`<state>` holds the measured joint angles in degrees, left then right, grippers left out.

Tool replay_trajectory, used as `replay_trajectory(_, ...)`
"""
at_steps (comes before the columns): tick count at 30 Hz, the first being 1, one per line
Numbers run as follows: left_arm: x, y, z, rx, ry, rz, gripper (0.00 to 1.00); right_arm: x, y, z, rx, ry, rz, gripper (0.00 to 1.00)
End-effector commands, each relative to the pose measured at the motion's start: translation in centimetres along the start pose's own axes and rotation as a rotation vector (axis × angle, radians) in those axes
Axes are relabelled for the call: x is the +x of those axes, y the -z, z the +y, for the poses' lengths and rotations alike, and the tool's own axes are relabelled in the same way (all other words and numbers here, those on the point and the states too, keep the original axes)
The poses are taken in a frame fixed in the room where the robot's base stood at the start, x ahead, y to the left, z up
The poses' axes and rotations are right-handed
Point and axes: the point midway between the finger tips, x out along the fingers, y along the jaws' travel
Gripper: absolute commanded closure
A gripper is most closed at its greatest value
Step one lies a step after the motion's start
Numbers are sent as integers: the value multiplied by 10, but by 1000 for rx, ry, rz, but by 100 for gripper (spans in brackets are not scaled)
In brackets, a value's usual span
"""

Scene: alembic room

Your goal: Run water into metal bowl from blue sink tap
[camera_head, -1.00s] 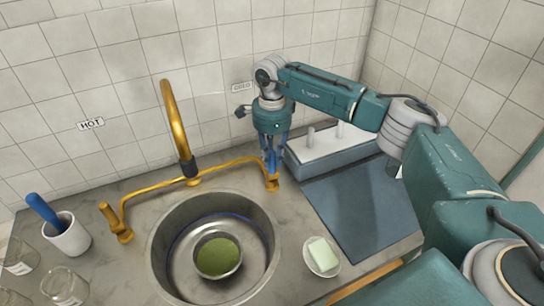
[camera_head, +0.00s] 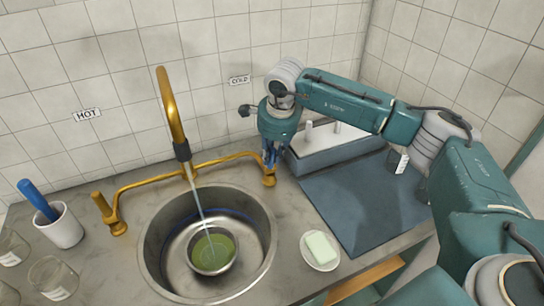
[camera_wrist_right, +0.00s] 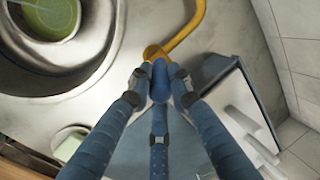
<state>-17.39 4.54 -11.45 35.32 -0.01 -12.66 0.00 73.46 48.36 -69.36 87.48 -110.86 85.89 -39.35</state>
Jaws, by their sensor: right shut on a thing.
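The metal bowl (camera_head: 235,260) sits on the bottom of the round sink (camera_head: 258,255) and looks green inside. A thin stream of water (camera_head: 199,208) runs from the gold spout (camera_head: 170,105) down into it. My right gripper (camera_head: 270,158) is at the right end of the gold pipe, below the COLD sign (camera_head: 239,81). In the right wrist view its fingers are closed around the blue tap handle (camera_wrist_right: 160,82) on top of the gold pipe. The bowl (camera_wrist_right: 77,15) also shows there at the top left. My left gripper is out of view.
A gold tap (camera_head: 115,227) stands on the left, below the HOT sign (camera_head: 87,115). A white cup (camera_head: 62,228) with a blue-handled tool and glass jars (camera_head: 52,278) stand at the left. A soap dish (camera_head: 320,262) and dark mat (camera_head: 365,215) lie right of the sink.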

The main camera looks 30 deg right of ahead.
Motion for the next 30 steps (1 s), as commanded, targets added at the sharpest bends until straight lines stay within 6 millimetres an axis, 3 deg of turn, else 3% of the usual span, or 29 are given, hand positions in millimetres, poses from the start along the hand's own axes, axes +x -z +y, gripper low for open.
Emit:
replay_trajectory(1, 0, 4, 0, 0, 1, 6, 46, -1, -1, -1, 1, 3, -2, 100)
replay_trajectory(2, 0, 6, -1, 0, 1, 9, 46, -1, -1, -1, 1, 3, -2, 75)
replay_trajectory(4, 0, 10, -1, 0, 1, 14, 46, -1, 0, -1, 1, 3, -2, 62)
replay_trajectory(16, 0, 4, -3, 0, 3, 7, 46, -9, 0, -2, 0, 3, -1, 62)
replay_trajectory(30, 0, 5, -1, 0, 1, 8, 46, -99, 0, -1, 0, 5, -2, 62)
